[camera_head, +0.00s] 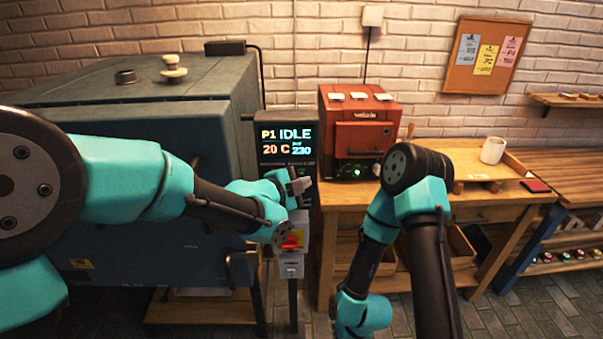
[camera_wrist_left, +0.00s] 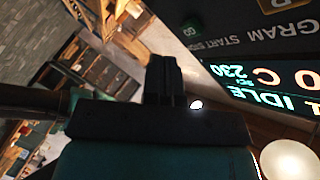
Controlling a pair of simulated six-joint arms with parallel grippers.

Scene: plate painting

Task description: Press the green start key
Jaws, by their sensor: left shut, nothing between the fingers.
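The dark controller (camera_head: 287,140) stands beside the kiln, its screen reading P1 IDLE, 20 C and 230. The green start key (camera_wrist_left: 190,28) shows upside down in the left wrist view, above the word START. In the head view my left gripper hides the controller's lower part and I cannot make out the key. My left gripper (camera_head: 303,184) is in front of that lower part; in the left wrist view its fingers (camera_wrist_left: 165,70) are shut and empty. The key appears beyond and right of the fingertips, apart from them in the picture. My right gripper is out of frame.
A large blue-grey kiln (camera_head: 150,80) fills the left. A red switch (camera_head: 293,240) sits on a grey box below my left gripper. A small red oven (camera_head: 360,125) stands on the wooden table (camera_head: 340,195) to the right. My right arm bends in front of the table.

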